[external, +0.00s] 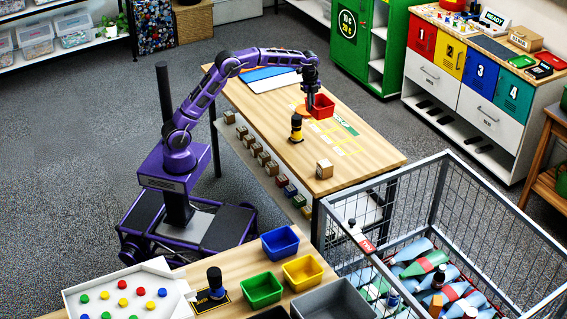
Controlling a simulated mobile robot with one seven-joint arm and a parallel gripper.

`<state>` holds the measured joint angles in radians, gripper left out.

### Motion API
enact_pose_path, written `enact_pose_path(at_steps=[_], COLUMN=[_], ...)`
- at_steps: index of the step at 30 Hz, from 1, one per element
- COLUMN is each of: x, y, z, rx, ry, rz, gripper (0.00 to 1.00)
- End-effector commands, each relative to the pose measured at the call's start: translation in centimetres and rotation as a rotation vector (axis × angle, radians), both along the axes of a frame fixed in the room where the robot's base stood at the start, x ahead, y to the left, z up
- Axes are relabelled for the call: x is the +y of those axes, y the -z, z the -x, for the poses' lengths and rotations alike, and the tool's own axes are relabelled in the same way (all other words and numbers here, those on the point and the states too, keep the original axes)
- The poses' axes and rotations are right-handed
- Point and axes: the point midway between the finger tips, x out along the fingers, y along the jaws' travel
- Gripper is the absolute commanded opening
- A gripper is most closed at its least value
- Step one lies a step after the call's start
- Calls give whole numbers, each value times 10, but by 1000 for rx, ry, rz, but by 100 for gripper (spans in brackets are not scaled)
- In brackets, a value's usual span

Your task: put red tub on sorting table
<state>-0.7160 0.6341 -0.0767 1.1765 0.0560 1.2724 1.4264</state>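The red tub (322,106) is at the long wooden table in the middle of the external view. My gripper (311,105) points down at the tub's left rim and overlaps it in the picture. The fingers are too small to show whether they are open or closed on the rim. I cannot tell whether the tub rests on the tabletop or is slightly raised. The long wooden table (370,150) has printed markings near the tub. A second wooden table (235,264) in front bears a blue tub (280,243), a green tub (262,289) and a yellow tub (302,272). Neither table shows a readable name.
A black-and-yellow handled object (296,128) stands close to the red tub, with a small wooden box (324,169) nearer the table's end. A wire cage (440,190) full of bottles stands at right. A white tray (72,298) with coloured discs lies on the front table.

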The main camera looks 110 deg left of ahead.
Motion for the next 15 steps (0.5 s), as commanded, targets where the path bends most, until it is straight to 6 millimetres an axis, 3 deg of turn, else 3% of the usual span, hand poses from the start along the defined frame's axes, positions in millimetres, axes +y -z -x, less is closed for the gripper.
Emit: enact_pose_path(at_steps=[8, 11, 15], x=[-6, -24, -76], y=[-7, -5, 0], z=[-5, -18, -50], rx=[-1, -1, 0], ry=[-8, -40, -136], rz=[0, 0, -1], gripper=[0, 0, 0])
